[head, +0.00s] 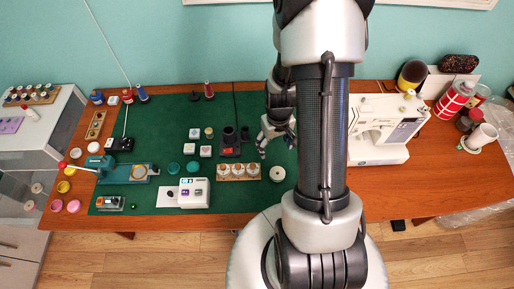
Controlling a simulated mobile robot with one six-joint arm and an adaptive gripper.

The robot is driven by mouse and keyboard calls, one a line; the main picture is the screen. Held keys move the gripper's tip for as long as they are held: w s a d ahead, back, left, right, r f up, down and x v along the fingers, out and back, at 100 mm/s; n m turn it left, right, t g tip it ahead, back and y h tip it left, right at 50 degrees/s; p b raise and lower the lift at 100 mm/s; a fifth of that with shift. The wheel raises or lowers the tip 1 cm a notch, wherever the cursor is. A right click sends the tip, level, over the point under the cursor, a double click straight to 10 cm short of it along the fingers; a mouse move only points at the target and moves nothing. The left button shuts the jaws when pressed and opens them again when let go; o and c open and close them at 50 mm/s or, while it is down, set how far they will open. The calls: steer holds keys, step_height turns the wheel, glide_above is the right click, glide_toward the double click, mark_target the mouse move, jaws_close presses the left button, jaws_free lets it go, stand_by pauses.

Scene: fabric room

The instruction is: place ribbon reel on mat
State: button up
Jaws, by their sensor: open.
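The green mat (160,115) lies flat across the left and middle of the wooden table. A small round cream-white item (277,174), which looks like the ribbon reel, lies on the mat near its front, left of my arm. At this size I cannot be sure what it is. My gripper (263,148) is open over the mat, just behind and a little left of this item, apart from it in the picture. Nothing shows between its fingers. My arm hides the right part of the mat.
A wooden block with white-topped pieces (238,172) and a white device (193,192) stand left of the round item. A sewing machine (385,130) stands to the right. Small boxes and discs, a teal tool (125,172) and thread spools crowd the left.

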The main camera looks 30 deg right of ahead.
steer(key=a+r+n+t, duration=0.1)
steer(key=a+r, duration=0.4)
steer(key=r, duration=0.5)
steer(key=a+r+t, duration=0.1)
steer(key=a+r, duration=0.4)
steer(key=r, duration=0.6)
steer(key=s+a+r+n+t, duration=0.1)
steer(key=s+a+r+t, duration=0.1)
steer(key=s+a+r, duration=0.6)
steer(key=s+r, duration=0.1)
steer(key=s, duration=0.2)
steer(key=shift+s+r, duration=0.15)
steer(key=shift+s, duration=0.2)
